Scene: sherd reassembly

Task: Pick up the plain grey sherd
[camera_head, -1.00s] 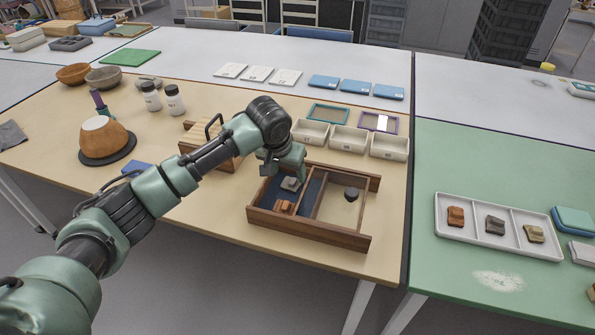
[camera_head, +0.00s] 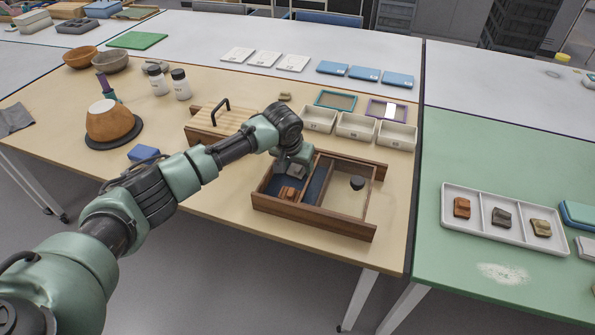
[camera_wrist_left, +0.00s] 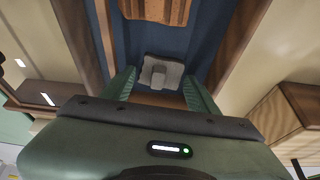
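The plain grey sherd (camera_wrist_left: 160,74) lies on the dark blue lining of a compartment in the wooden tray (camera_head: 312,216). It has a raised lump in its middle. My left gripper (camera_wrist_left: 160,88) is open, its two green fingers on either side of the sherd in the left wrist view, with gaps between. In the head view my left gripper (camera_head: 293,158) reaches down into the tray's back left and mostly covers the sherd. I cannot tell whether the fingers touch the lining. My right gripper is not in view.
An orange-brown sherd (camera_head: 290,193) lies nearer the front of that compartment. A dark round piece (camera_head: 357,183) sits in the right compartment. Wooden walls and dividers stand close around the gripper. A white tray (camera_head: 448,205) with sherds is on the green table.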

